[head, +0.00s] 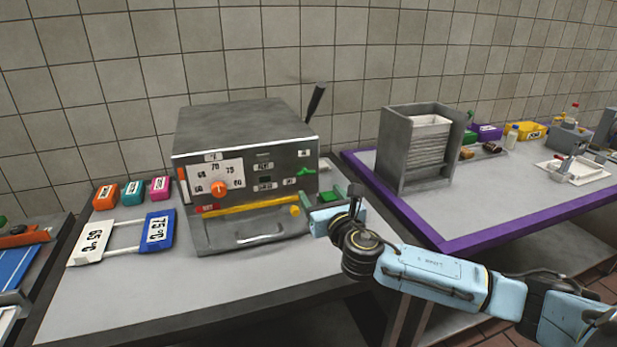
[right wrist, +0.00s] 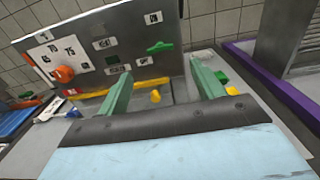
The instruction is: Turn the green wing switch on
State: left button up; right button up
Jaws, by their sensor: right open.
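The green wing switch (head: 306,172) is on the right part of the front panel of a grey metal machine (head: 245,125). In the right wrist view the switch (right wrist: 160,47) lies roughly level, between and beyond the fingertips. My right gripper (head: 338,194) is in front of the machine's right side, a little below and to the right of the switch. Its green fingers (right wrist: 160,68) are apart with nothing between them, and they do not touch the switch. My left gripper is not in view.
An orange knob (head: 219,189), a yellow bar (head: 245,208) and a yellow knob (head: 295,211) are on the machine's front. White 65 °C (head: 90,243) and blue 75 °C (head: 157,230) blocks lie left. A grey rack (head: 388,150) stands on the purple-edged table.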

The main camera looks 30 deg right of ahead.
aim_at(307, 175)
jog(key=x, duration=0.9)
jog(key=shift+w, duration=0.35)
jog(key=shift+c, duration=0.2)
jog(key=c, duration=0.9)
